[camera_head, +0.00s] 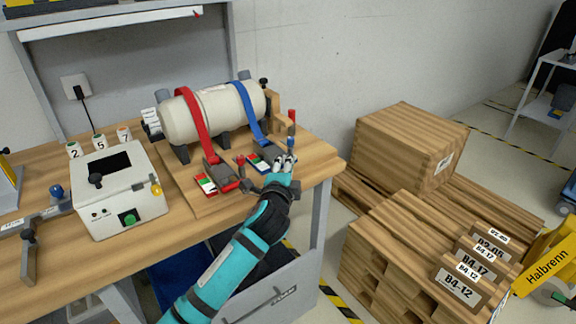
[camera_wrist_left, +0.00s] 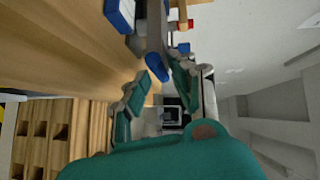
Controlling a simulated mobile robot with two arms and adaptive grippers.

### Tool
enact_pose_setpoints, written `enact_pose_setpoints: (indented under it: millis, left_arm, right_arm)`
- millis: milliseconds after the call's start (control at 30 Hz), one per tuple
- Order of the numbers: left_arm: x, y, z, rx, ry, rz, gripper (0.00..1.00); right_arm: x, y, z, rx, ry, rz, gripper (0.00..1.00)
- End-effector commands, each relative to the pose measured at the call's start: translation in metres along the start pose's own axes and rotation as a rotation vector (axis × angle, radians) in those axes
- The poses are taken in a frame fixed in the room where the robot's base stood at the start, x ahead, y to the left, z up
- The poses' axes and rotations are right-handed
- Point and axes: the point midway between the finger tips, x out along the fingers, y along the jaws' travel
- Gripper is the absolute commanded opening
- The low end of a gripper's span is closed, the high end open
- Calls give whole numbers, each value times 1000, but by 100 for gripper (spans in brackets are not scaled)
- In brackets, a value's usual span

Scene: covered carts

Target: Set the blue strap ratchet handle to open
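The blue strap (camera_head: 246,103) runs over a cream tank on the bench. Its grey ratchet (camera_head: 281,160) sits at the front of the tank board, partly hidden by my left gripper. In the left wrist view the grey ratchet body (camera_wrist_left: 151,30) ends in a blue handle grip (camera_wrist_left: 157,68). My left gripper (camera_head: 271,172) is at this ratchet. In the wrist view its fingers (camera_wrist_left: 161,75) stand apart, one on each side of the blue grip. Contact with the grip cannot be made out. My right gripper is not in view.
The red strap (camera_head: 193,110) and its ratchet (camera_head: 220,174) lie just left. A red-tipped upright lever (camera_head: 291,130) stands close behind my gripper. A white control box (camera_head: 121,190) is on the bench's left. Wooden crates (camera_head: 410,145) and pallets stand right of the bench.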

Motion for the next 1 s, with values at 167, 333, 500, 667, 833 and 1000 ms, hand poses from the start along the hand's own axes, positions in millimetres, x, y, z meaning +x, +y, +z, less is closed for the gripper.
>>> enact_pose_setpoints:
  millis: [167,333,500,667,833,1000]
  left_arm:
    - [13,0,0,1,0,0,24]
    - [16,0,0,0,0,0,24]
    - [15,0,0,0,0,0,22]
    - [15,0,0,1,0,1,2]
    - [15,0,0,1,0,1,0]
    - [15,1,0,1,0,2,0]
  right_arm:
    - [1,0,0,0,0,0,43]
    - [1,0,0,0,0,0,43]
    - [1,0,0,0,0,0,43]
    - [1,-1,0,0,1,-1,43]
    - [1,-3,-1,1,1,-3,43]
    - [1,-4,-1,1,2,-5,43]
